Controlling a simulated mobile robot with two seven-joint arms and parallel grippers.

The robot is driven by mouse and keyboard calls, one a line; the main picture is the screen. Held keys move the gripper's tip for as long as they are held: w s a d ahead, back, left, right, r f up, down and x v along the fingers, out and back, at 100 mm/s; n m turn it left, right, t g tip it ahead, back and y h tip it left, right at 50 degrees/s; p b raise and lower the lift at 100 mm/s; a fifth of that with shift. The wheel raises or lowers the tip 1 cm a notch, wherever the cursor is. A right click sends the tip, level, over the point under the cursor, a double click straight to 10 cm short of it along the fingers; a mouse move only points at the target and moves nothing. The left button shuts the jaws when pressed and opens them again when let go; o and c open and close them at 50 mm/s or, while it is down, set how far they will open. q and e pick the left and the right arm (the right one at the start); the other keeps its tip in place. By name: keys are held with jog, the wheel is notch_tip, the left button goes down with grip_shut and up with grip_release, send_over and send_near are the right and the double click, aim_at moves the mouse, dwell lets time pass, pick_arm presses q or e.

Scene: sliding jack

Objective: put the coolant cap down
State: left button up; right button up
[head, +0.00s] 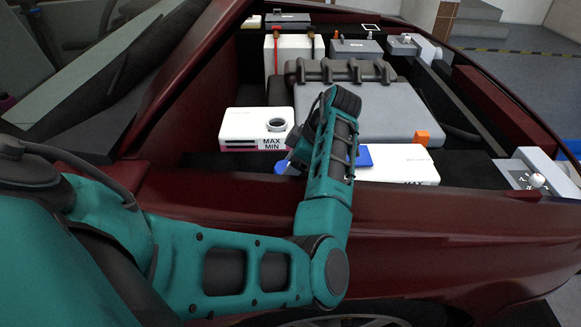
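The white coolant tank (240,124) with MAX and MIN marks and a pink strip at its base stands in the engine bay. Its round filler neck (276,125) is open, with no cap on it. My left arm comes in from the left and bends up over the front edge of the bay. My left gripper (291,161) shows only as a small grey part beside the forearm, low by the tank's right side; its fingertips are mostly hidden. I cannot make out the coolant cap. My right gripper is not in view.
A grey engine cover (385,112) and battery (292,52) lie behind. The dark red car body edge (440,208) runs along the front.

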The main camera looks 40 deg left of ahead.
pick_arm(q)
jog(key=o, duration=1.3)
jog(key=shift+f, duration=0.1)
jog(key=shift+r, duration=0.3)
jog(key=p+v, duration=0.1)
jog(key=v, duration=1)
jog(key=shift+w+d+r+p, duration=0.15)
jog(key=shift+d+r+p, duration=0.05)
jog(key=shift+r+p, duration=0.15)
jog(key=shift+r, duration=0.1)
